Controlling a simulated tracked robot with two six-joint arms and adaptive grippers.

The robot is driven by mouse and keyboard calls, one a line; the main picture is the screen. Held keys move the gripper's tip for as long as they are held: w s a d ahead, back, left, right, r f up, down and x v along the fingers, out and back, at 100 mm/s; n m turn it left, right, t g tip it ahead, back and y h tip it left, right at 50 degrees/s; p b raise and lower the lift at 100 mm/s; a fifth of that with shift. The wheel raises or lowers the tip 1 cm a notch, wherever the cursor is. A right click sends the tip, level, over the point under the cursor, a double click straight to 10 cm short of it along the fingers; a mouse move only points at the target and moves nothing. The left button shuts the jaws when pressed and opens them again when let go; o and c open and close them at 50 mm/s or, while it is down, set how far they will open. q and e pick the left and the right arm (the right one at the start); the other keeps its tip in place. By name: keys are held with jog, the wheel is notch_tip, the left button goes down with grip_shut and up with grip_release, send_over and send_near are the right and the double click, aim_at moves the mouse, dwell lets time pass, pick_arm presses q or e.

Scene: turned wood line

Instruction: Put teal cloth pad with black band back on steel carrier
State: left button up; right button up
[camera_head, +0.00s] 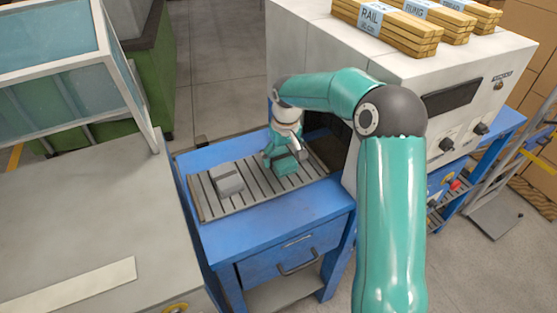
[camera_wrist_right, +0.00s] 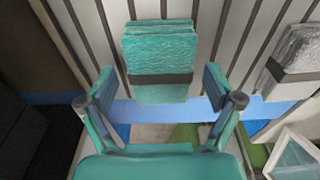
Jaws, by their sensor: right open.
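The teal cloth pad with a black band (camera_wrist_right: 160,85) lies on pale slats in the right wrist view, centred just ahead of my fingers. In the head view the teal pad (camera_head: 286,165) shows partly below my gripper. My right gripper (camera_head: 281,153) is open above it; in the wrist view its two fingers (camera_wrist_right: 160,88) stand on either side of the pad's near end, apart from it. The slatted grey surface (camera_head: 240,203) on the blue bench looks like the steel carrier; I cannot tell for sure. My left gripper is not in view.
A grey pad with a band (camera_head: 227,180) lies left of the teal one, also in the wrist view (camera_wrist_right: 295,55). A large grey machine (camera_head: 400,65) with a dark opening stands at the right. A grey tabletop (camera_head: 75,215) is at the left.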

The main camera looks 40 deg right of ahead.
aim_at(284, 161)
notch_tip(284, 161, up, 11)
jog(key=s, duration=0.1)
jog(key=shift+s+a+f, duration=0.15)
jog(key=shift+a, duration=0.1)
dwell(0.3)
